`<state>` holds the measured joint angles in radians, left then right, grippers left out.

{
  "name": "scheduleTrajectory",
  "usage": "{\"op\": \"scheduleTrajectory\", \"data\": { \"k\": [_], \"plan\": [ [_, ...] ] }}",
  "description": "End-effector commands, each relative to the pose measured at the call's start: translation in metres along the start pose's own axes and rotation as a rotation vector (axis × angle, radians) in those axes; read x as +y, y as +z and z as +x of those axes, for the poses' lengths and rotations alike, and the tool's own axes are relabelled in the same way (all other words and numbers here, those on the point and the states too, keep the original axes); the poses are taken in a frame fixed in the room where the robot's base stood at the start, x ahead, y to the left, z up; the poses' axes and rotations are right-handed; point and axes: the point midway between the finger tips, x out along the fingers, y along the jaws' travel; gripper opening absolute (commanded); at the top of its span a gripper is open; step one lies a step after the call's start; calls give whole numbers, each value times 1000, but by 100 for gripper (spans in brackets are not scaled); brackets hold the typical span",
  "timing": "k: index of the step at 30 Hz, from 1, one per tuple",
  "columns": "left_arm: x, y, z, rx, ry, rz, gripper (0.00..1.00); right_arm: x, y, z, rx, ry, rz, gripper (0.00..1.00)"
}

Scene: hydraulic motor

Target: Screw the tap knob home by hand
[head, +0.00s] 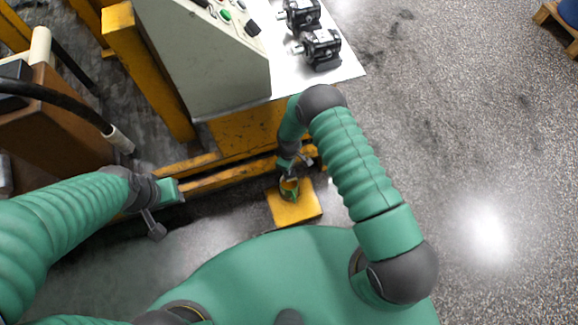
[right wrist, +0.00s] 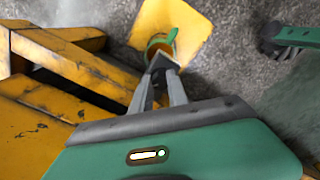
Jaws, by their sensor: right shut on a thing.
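A small round part with a green rim and orange-yellow inside, which looks like the tap knob (right wrist: 160,44), shows at the fingertips in the right wrist view. It also shows small in the head view (head: 290,188), over a yellow plate (head: 297,207). My right gripper (right wrist: 163,62) points down at it, its two fingers closed together on its near edge. The fingertips hide part of it, and its threads and seat cannot be seen. My left gripper (head: 156,231) hangs to the left, apart from the knob; its finger gap is unclear.
Yellow steel beams (head: 220,178) run just behind the plate. A grey control cabinet (head: 215,50) and a white table (head: 340,62) with black motor parts (head: 320,48) stand behind. Speckled floor (head: 460,130) is clear at the right.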

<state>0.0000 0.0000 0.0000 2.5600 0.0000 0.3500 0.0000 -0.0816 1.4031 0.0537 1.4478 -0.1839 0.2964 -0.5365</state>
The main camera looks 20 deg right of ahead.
Motion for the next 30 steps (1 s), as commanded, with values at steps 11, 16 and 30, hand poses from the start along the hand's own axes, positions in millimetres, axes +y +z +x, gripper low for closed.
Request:
{"op": "scheduleTrajectory", "data": {
  "k": [11,16,30],
  "plan": [
    [0,0,-1,0,0,0,36,0,-4,-1,8,2,352,0],
    [0,0,-2,0,0,0,36,1,-4,-1,9,2,502,0],
    [0,0,-2,0,0,0,36,2,-4,-2,11,1,760,0]
  ]
}}
